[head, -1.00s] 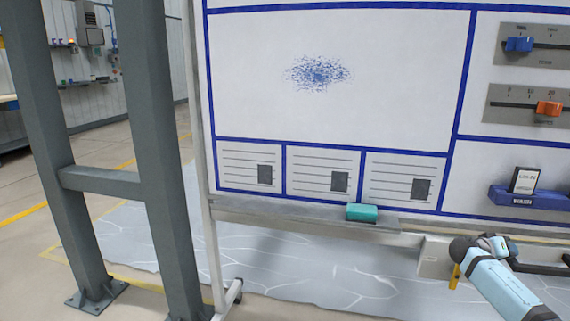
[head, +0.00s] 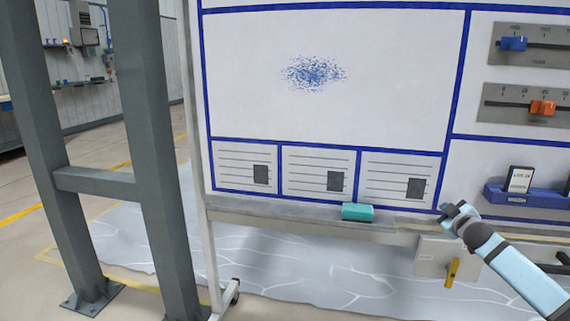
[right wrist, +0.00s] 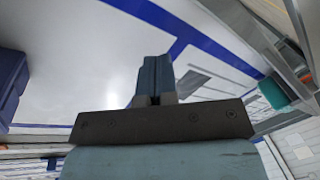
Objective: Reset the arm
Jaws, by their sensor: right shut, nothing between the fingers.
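My right gripper (head: 447,213) is at the end of the light blue arm coming in from the lower right in the head view. It is in front of the board's lower edge, to the right of the teal eraser-like block (head: 357,212). In the right wrist view its fingers (right wrist: 154,75) are together with nothing between them, and the teal block (right wrist: 274,93) shows at the right. My left gripper is not in view.
A whiteboard (head: 400,70) with blue lines and a blue speckled smudge (head: 313,72) fills the middle. Blue (head: 514,43) and orange (head: 542,108) sliders are at the right, above a blue holder (head: 520,196) with a card. A grey steel frame (head: 95,182) stands at the left.

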